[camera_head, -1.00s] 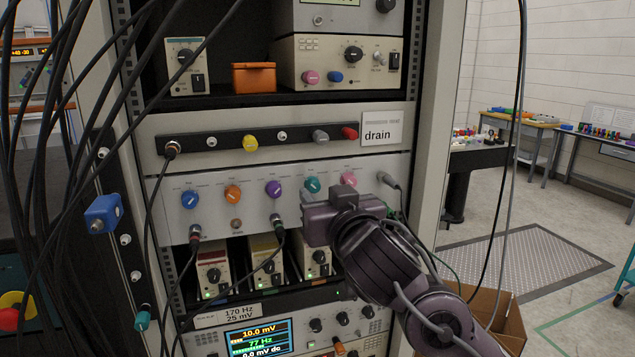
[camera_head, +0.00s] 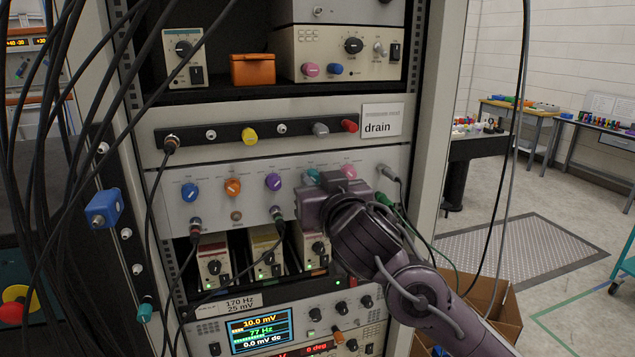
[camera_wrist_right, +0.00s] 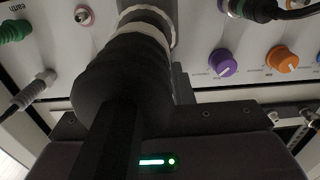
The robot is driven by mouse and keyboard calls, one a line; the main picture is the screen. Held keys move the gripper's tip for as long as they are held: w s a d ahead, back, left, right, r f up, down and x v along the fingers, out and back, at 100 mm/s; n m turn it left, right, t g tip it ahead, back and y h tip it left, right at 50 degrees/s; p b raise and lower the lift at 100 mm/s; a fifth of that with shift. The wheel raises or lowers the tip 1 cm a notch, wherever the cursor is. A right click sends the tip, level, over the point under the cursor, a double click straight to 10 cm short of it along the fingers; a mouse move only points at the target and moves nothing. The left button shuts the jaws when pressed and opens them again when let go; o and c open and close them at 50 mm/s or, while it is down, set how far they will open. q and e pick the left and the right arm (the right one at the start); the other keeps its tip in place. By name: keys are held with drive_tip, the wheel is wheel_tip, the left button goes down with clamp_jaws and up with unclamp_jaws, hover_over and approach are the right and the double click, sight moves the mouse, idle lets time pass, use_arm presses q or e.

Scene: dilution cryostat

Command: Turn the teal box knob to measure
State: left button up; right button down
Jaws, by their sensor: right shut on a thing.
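The teal knob (camera_head: 312,176) is on the pale box in the rack, in a row between a purple knob (camera_head: 273,181) and a pink knob (camera_head: 348,171). Only its upper part shows; its pointer and label are not readable. My right gripper (camera_head: 318,190) comes from the lower right and is shut at the teal knob, its fingertips mostly hidden. In the right wrist view the purple knob (camera_wrist_right: 222,62) shows to the right, and a black plug (camera_wrist_right: 125,75) with a pale ring hides the teal knob. My left gripper is not in view.
Plugs with cables (camera_head: 277,214) sit below the knobs. A grey plug (camera_head: 384,172) and a green plug (camera_head: 384,199) are close to the right of my gripper. Black cables hang at the left. A cardboard box (camera_head: 490,310) stands at the lower right.

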drive_tip(key=m, duration=0.2)
drive_tip(key=shift+m, duration=2.5)
drive_tip(key=c, duration=1.3)
unclamp_jaws()
drive_tip(key=shift+d, duration=0.1)
drive_tip(key=shift+o, duration=0.2)
